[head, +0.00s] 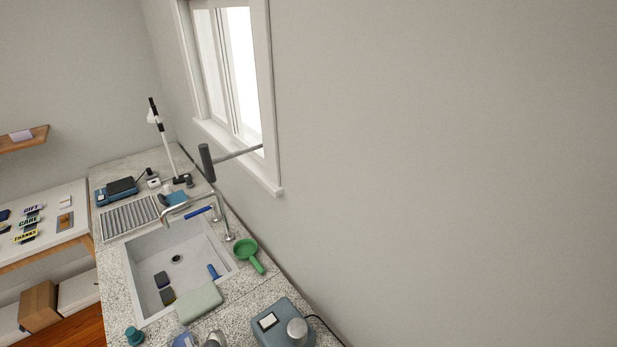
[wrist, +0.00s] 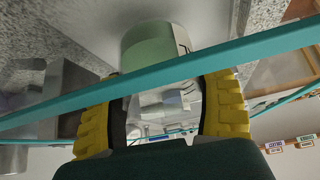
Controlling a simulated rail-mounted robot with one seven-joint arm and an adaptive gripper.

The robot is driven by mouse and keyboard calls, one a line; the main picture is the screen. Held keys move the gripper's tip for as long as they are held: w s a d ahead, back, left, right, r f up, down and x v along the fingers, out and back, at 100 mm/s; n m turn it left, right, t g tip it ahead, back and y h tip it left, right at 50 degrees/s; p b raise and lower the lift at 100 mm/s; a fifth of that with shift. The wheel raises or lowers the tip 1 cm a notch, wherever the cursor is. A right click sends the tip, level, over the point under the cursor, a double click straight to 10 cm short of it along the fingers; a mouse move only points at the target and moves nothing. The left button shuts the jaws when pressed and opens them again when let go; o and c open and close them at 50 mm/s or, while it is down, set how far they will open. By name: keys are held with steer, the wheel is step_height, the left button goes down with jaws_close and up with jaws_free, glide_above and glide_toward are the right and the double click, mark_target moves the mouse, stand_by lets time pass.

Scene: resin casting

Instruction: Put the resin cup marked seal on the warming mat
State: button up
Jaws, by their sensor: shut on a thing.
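In the wrist view, my gripper (wrist: 164,112) has its yellow-padded fingers on either side of a cup and is shut on it. The cup (wrist: 152,45) has a pale green part with a dark mark near its right edge, and a clear part between the fingers. The mark is too small and cut off to read, so I cannot tell whether it is seal. A teal strip (wrist: 60,110) crosses in front of the cup and both fingers. The head view does not show my gripper, and I cannot pick out the warming mat for sure in either view.
In the head view, a speckled counter holds a sink (head: 150,250) with a tap, a ribbed drying rack (head: 130,218), a green pan (head: 245,254), a pale green pad (head: 199,303) and a blue-grey device (head: 285,328). A table with word cards (head: 30,222) stands at the left.

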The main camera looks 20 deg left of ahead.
steer(key=shift+r+p, duration=0.65)
steer(key=shift+r, duration=0.2)
steer(key=shift+f, duration=0.1)
